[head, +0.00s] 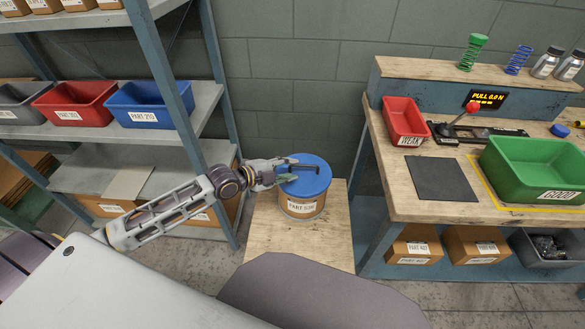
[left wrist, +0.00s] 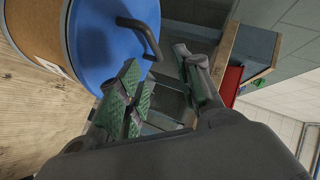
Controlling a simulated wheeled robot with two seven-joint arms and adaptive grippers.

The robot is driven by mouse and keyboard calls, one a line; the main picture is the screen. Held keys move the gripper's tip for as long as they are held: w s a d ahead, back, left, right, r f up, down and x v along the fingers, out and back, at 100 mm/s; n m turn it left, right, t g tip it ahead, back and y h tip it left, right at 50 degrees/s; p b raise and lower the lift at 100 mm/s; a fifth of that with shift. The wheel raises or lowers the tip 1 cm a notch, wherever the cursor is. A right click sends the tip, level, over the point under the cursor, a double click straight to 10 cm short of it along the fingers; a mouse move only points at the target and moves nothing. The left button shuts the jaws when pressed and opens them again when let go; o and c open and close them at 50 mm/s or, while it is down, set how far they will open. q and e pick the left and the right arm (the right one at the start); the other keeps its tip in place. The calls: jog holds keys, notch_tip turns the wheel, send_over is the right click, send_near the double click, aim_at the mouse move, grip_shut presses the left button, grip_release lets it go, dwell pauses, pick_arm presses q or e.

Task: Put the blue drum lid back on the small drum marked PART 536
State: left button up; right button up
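The small drum (head: 302,207) is brown with a white PART 536 label and stands on a wooden stand. The blue drum lid (head: 316,182) lies over its top and looks level; I cannot tell how firmly it sits. The lid has a dark bar handle. In the left wrist view the lid (left wrist: 100,40) and the drum's side (left wrist: 35,25) fill the upper left, with the handle (left wrist: 140,32) near my fingertips. My left gripper (head: 284,172) is at the lid's left side by the handle. Its green-padded fingers (left wrist: 160,62) are apart with nothing between them. My right gripper is not in view.
The wooden stand (head: 270,240) has bare top in front of the drum. A shelf unit (head: 190,110) with bins is at left. The workbench (head: 410,195) at right holds a red bin (head: 404,118), a lever tool and a green bin (head: 530,170).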

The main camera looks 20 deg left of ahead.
pick_arm(q)
jog(key=shift+v, duration=1.6)
